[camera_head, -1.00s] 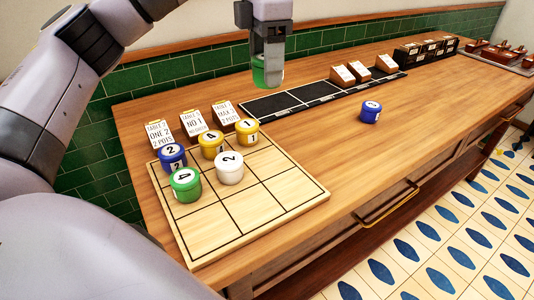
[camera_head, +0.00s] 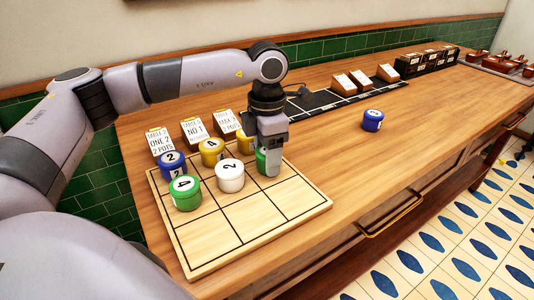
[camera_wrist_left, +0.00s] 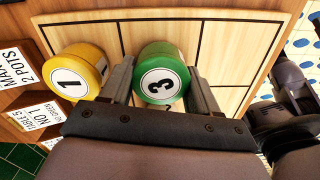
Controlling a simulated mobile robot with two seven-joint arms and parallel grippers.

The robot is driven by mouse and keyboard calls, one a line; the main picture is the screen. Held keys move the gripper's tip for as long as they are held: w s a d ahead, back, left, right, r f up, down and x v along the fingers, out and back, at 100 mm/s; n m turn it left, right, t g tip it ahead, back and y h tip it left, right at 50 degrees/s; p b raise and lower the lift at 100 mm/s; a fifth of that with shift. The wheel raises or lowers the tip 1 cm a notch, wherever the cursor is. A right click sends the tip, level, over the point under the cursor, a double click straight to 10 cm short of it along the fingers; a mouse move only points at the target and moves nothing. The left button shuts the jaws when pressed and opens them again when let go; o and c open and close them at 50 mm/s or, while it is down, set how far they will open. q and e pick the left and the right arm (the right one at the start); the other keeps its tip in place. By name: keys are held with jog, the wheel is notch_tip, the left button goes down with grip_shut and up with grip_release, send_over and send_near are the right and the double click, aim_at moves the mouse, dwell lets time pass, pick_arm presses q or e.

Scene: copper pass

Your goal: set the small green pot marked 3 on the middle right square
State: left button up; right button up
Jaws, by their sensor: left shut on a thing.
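The small green pot marked 3 (camera_wrist_left: 161,62) is between the fingers of my left gripper (camera_wrist_left: 160,84) in the left wrist view. In the head view my left gripper (camera_head: 268,165) points down over the board's middle right square, and the green pot (camera_head: 261,160) shows only as a strip beside the fingers. The gripper is shut on the pot. The pot is at or just above the square; I cannot tell whether it touches. The wooden board (camera_head: 211,238) has a grid of squares.
A white pot (camera_head: 229,177) stands left of the held pot, and a yellow pot marked 1 (camera_wrist_left: 77,70) stands close behind it. Blue, yellow and green pots fill other squares. Sign cards (camera_head: 194,130) stand behind. The board's front row is clear. A blue pot (camera_head: 372,120) stands apart.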

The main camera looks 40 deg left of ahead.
pick_arm(q)
jog(key=shift+f, duration=0.2)
jog(key=o, duration=1.1)
jog(key=shift+o, duration=0.2)
jog(key=shift+r, duration=0.7)
notch_tip(320, 180, up, 11)
